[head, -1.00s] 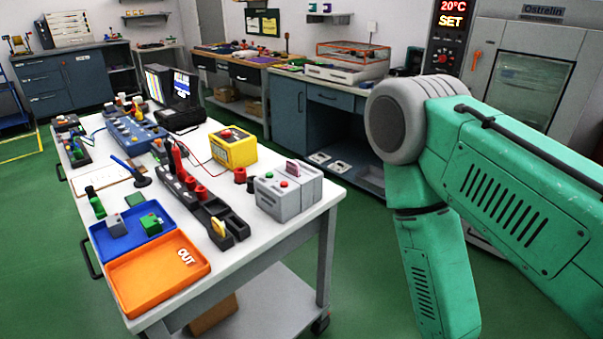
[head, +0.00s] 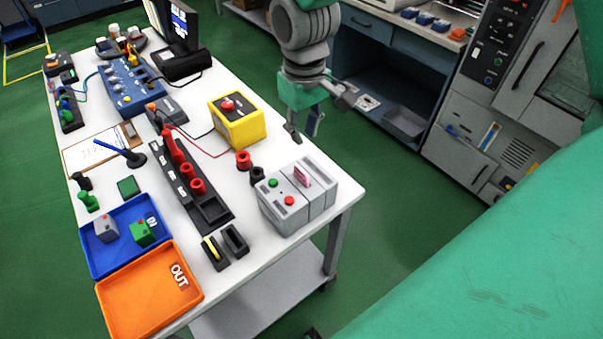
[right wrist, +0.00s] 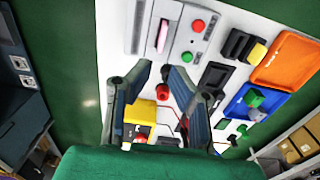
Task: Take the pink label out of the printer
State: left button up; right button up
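The grey printer (head: 285,219) stands on the white table's right edge, with a green and a red button on top. The pink label (head: 301,175) sticks up from a slot in its top. In the right wrist view the printer (right wrist: 197,45) is at the top middle, with the pink label (right wrist: 162,37) upright in its slot. My right gripper (head: 304,130) hangs beyond the printer in the head view, apart from it. In the right wrist view its two fingers (right wrist: 160,77) are spread with nothing between them. My left gripper is not in view.
A yellow box (head: 238,119) with a red button stands near the printer, with red and black sockets between. The orange OUT tray (head: 125,298) and blue IN tray (head: 100,262) lie at the near left. Green floor is clear right of the table (head: 330,184).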

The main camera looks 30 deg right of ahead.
aim_at(302, 169)
notch_tip(302, 169, down, 8)
jog(key=shift+w+r, duration=0.1)
jog(key=shift+r, duration=0.15)
jog(key=shift+d+f, duration=0.25)
jog(key=shift+f, duration=0.25)
jog(key=f, duration=0.2)
jog(key=a+f+p, duration=0.1)
jog(key=f, duration=0.1)
jog(key=shift+f, duration=0.15)
jog(key=shift+a+f, duration=0.15)
jog(key=shift+a, duration=0.05)
jog(key=shift+d, duration=0.1)
grip_shut()
jog(key=shift+d, duration=0.3)
